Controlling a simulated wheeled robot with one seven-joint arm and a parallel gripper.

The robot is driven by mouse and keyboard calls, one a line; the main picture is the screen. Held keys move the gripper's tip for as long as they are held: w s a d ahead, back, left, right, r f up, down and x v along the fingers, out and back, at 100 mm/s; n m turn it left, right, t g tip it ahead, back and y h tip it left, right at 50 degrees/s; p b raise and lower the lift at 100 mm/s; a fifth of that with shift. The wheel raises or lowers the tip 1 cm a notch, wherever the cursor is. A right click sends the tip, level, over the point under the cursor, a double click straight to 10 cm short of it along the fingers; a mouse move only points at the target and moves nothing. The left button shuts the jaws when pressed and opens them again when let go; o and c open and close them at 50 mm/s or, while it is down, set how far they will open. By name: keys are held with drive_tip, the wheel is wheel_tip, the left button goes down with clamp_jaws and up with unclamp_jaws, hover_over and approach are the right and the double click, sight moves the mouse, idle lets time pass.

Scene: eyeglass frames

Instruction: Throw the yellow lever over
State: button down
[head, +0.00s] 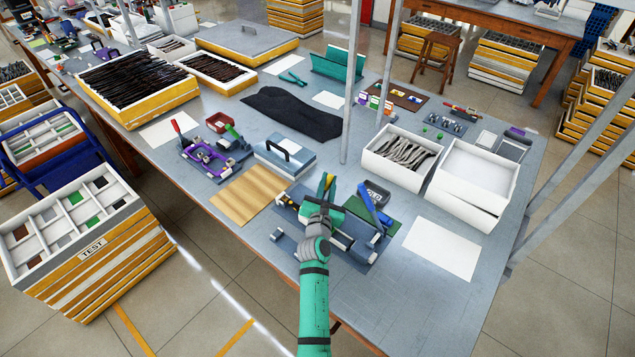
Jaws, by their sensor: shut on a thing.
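The yellow lever (328,183) stands up from a bench fixture (352,243) near the front middle of the table. My gripper (323,206) reaches in from the front at the end of my green arm. It is shut on the yellow lever, whose upper end shows above the jaws. The lever's lower part and pivot are hidden behind my gripper and wrist.
A wooden board (248,194) and a grey-blue box with a handle (284,156) lie left of the fixture. A purple fixture with red and green levers (208,158) is further left. White bins (400,156) stand behind right. A metal post (351,90) rises behind the fixture.

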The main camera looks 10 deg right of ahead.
drive_tip(key=c, duration=1.7)
unclamp_jaws()
drive_tip(key=shift+o, duration=0.2)
drive_tip(key=shift+a, duration=0.1)
drive_tip(key=v, duration=1)
drive_tip(key=shift+s, duration=0.4)
